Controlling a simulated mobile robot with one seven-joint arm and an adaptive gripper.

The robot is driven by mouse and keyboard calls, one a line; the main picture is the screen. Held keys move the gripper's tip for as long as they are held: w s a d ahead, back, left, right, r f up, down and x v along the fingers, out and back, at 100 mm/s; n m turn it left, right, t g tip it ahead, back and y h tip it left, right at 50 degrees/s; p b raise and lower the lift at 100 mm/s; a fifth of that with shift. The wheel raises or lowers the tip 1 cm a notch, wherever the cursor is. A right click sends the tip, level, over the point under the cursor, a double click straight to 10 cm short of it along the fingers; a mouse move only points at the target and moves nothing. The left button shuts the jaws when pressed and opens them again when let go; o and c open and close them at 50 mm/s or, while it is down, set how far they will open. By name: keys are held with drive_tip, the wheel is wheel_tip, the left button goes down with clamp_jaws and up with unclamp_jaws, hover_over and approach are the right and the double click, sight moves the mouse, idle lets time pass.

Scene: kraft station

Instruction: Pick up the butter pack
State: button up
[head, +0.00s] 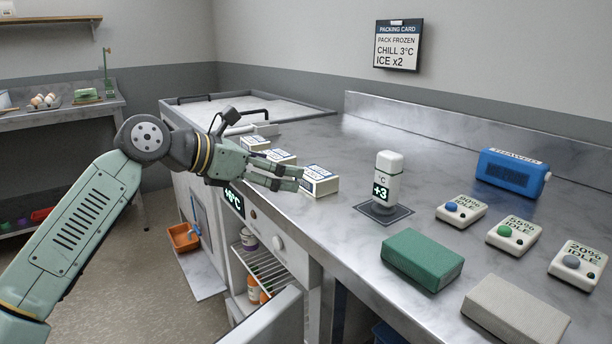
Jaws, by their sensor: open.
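A row of three small white packs with dark blue marked sides stands on the steel counter: a near pack (320,182), a middle pack (280,157) and a far pack (256,143). Their print is too small to read, so I cannot tell which is the butter pack. My gripper (298,179) is open, its fingers pointing right. The fingertips overlap the left edge of the near pack in the head view. I cannot tell whether they touch it. Nothing shows between the fingers, and my gripper hides part of the middle pack.
A white +3 thermometer (389,182) stands on a dark pad right of the packs. A green block (422,259), a grey block (515,311), button boxes (513,234) and a blue box (511,174) occupy the right. An open fridge (262,270) is below the counter.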

sight(313, 172)
drive_tip(key=x, duration=0.4)
drive_tip(key=shift+d+r, duration=0.1)
drive_tip(key=shift+d, duration=0.2)
drive_tip(key=shift+w+p+x, duration=0.25)
drive_tip(key=shift+p+x, duration=0.6)
drive_tip(key=shift+x, duration=2.1)
drive_tip(key=shift+a, duration=0.2)
drive_tip(key=shift+c, duration=0.3)
drive_tip(key=c, duration=1.3)
drive_tip(key=shift+c, duration=0.4)
drive_tip(key=shift+r, duration=0.1)
